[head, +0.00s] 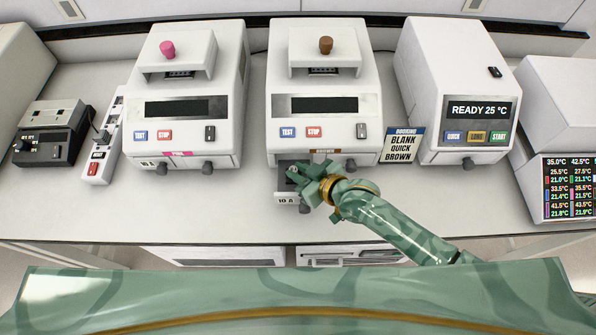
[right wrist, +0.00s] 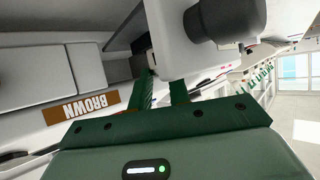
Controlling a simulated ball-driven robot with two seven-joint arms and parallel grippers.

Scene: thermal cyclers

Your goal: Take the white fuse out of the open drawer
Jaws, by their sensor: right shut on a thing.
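The open drawer (head: 287,199), marked "10 A", sticks out from the front of the middle thermal cycler (head: 325,134). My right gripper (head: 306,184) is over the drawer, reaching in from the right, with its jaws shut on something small. That thing is hidden by the fingers in the head view; its place fits the white fuse, whose outline I cannot make out. In the right wrist view the two green fingers (right wrist: 165,92) are close together, beside the white drawer (right wrist: 185,62) and its dark knob (right wrist: 226,18). My left gripper is not in view.
A pink-knobbed cycler (head: 190,120) stands left of the middle one, and one reading "READY 25 °C" (head: 462,125) stands right. A power strip (head: 101,150) lies at left. The bench front (head: 200,215) is clear.

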